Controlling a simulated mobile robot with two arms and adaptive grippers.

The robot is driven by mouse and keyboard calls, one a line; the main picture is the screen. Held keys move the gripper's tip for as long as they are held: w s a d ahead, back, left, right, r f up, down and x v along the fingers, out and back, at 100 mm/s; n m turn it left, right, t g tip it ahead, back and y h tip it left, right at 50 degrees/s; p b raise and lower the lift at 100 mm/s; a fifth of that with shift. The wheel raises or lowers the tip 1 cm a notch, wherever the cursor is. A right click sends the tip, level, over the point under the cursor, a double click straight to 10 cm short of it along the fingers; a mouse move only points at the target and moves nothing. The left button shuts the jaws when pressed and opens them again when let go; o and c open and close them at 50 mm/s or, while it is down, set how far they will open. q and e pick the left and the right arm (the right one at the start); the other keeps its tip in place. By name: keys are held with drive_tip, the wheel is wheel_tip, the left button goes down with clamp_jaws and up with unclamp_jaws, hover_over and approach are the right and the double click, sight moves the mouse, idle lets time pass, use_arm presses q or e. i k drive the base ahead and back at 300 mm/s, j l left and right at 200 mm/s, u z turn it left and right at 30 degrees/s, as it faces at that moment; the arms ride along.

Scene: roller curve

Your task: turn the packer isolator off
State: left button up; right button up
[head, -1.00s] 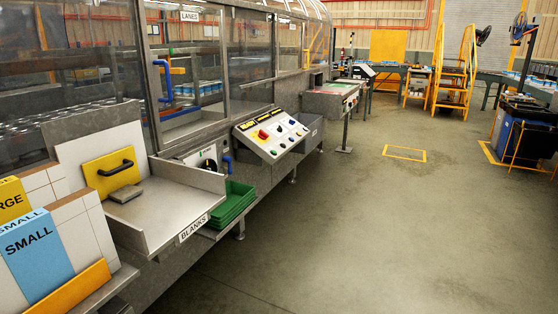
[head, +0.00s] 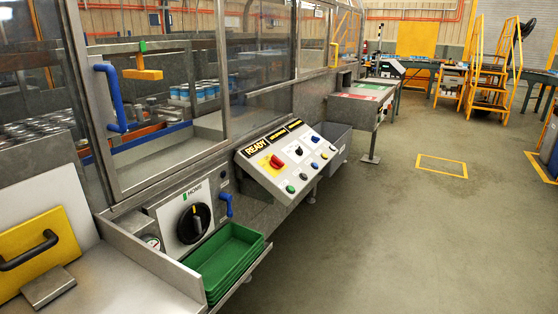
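A sloped control panel (head: 290,160) stands at the middle of the head view, on the front of the packer. It carries a red handle on a yellow plate (head: 271,163), a black rotary knob (head: 298,150) and several coloured buttons. Left of it and lower, a large black rotary switch (head: 193,223) sits on a pale plate, under a small label that seems to read HOME. No readable label in view names the isolator, and I cannot read an on or off position on either switch. Neither of my grippers is in view.
Stacked green trays (head: 226,258) stand on a shelf in front of the black rotary switch. A blue handle (head: 226,204) is beside it. A steel tray with a yellow plate (head: 42,250) is at the lower left. The floor (head: 370,250) to the right is clear.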

sight(276, 163)
drive_tip(key=i+l, duration=0.25)
drive_tip(key=i, duration=0.2)
drive_tip(key=i+l+z, duration=0.15)
drive_tip(key=i, duration=0.35)
drive_tip(key=i+l, duration=0.3)
drive_tip(key=i, duration=0.2)
